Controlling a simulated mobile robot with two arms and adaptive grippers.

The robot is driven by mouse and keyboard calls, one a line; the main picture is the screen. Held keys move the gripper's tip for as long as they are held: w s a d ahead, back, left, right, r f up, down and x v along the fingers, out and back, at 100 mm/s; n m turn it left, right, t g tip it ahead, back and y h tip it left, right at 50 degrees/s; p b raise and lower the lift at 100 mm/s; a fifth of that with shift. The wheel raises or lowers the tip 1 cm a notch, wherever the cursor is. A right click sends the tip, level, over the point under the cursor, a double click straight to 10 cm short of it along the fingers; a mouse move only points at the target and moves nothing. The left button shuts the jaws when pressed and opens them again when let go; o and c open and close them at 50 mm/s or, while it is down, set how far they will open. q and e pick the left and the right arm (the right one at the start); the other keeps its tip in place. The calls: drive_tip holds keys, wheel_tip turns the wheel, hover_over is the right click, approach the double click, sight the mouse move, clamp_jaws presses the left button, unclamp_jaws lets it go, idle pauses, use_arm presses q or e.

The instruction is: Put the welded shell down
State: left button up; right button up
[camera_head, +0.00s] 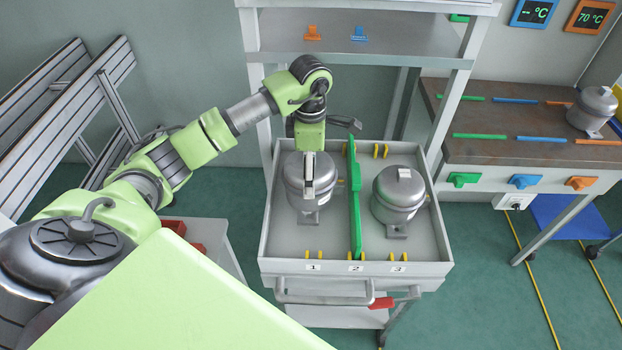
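A grey metal welded shell (297,192) is in the left part of the cart's tray, behind the label 1. It stands upright; I cannot tell if its foot rests on the tray floor. My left gripper (311,180) points straight down at the top of this shell, with a finger over its lid. How the fingers sit on it is mostly hidden. A second grey shell (398,197) stands in the right part of the tray (355,268), behind label 3. My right gripper is not in view.
A green divider (354,205) runs between the two shells. Yellow pegs (380,151) stand along the tray edges. At the right, a brown-topped table (500,118) carries coloured strips and another shell (594,108). A shelf frame (360,32) rises behind the tray.

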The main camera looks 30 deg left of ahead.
use_arm(q)
drive_tip(key=shift+f, duration=0.45)
drive_tip(key=shift+d+f, duration=0.1)
drive_tip(key=shift+f, duration=0.25)
wheel_tip(320, 180, down, 3)
drive_tip(key=shift+f+p, duration=0.1)
drive_tip(key=shift+p, duration=0.5)
drive_tip(key=shift+f, duration=0.15)
drive_tip(key=o, duration=1.3)
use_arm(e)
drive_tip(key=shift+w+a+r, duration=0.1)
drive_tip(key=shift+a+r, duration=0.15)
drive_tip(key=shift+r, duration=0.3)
